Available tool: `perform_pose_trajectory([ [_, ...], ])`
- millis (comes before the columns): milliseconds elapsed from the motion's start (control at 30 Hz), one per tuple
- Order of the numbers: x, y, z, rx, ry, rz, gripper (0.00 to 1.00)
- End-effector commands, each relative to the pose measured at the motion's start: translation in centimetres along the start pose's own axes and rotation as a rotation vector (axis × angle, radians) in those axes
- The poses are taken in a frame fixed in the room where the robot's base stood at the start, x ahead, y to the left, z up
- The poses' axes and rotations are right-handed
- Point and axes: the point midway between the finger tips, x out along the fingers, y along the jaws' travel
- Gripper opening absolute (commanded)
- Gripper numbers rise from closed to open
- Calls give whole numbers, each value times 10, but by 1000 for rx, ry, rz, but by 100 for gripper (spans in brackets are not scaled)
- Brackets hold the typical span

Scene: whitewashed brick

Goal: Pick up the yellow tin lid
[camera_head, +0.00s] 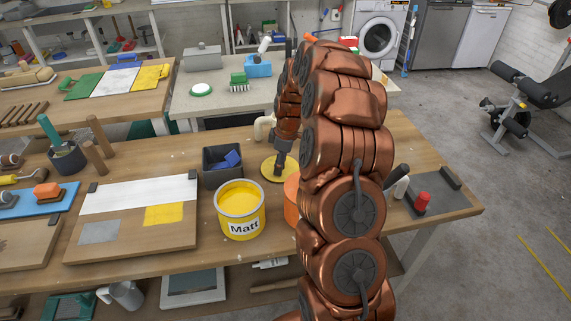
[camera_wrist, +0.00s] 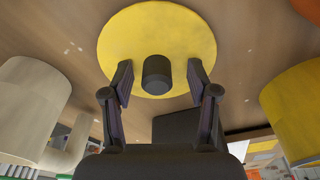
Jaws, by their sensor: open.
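The yellow tin lid (camera_head: 268,171) lies flat on the wooden workbench, behind and right of the open yellow paint tin (camera_head: 240,208) marked "Matt". In the wrist view the lid (camera_wrist: 150,28) is a round yellow disc with a dark knob (camera_wrist: 157,72) on it. My gripper (camera_head: 280,160) is over the lid, and my arm hides part of that area in the head view. In the wrist view my gripper (camera_wrist: 159,78) is open, with one finger on each side of the knob. A gap shows on both sides, and nothing is held.
A dark box (camera_head: 222,178) with a blue item stands left of the lid. A cream object (camera_head: 262,128) stands just behind it; a cream cylinder (camera_wrist: 32,105) shows left in the wrist view. An orange object (camera_head: 291,190) is partly hidden by my arm. The painted board (camera_head: 130,245) lies left.

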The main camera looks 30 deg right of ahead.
Motion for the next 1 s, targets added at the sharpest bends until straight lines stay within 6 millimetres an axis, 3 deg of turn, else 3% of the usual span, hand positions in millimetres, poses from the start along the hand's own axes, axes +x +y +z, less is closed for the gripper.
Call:
perform_pose_trajectory([
  [200,1,1,0,0,1,3,59],
  [767,1,0,0,0,1,1,1],
  [1000,1,0,0,0,0,0,0],
])
